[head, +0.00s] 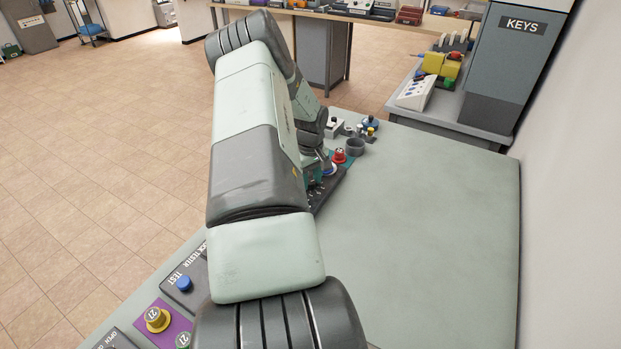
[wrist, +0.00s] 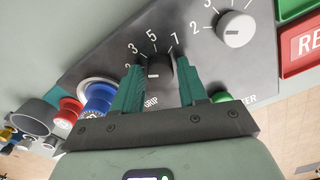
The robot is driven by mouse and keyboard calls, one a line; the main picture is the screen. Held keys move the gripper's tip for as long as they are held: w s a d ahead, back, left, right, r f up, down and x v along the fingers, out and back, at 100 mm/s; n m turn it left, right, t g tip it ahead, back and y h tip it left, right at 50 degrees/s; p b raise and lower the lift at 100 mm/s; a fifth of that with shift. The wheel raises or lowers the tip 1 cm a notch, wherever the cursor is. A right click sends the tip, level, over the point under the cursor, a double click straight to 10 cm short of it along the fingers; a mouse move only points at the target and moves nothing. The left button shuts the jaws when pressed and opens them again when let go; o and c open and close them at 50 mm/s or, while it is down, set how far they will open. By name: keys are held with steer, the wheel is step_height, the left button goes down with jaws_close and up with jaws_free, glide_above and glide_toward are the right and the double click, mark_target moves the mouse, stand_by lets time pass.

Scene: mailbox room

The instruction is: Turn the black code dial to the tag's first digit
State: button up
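The black code dial (wrist: 160,68) is on a dark panel in the wrist view, with the numbers 3, 5 and 7 readable around it. My gripper (wrist: 159,63) has its two green fingers apart, one on each side of the dial. A small gap shows between the dial and the right finger; whether the left finger touches it I cannot tell. In the head view my arm covers the dial.
A white dial (wrist: 235,29) sits right of the black one, near a green button (wrist: 221,97). Blue (wrist: 98,97) and red (wrist: 68,110) knobs stand close to the left finger. The pale green bench top (head: 430,230) is clear on the right.

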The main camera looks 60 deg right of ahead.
steer(key=c, duration=0.7)
steer(key=shift+m, duration=0.3)
steer(key=m, duration=0.3)
steer(key=shift+m, duration=2)
steer(key=o, duration=1.1)
steer(key=shift+c, duration=0.2)
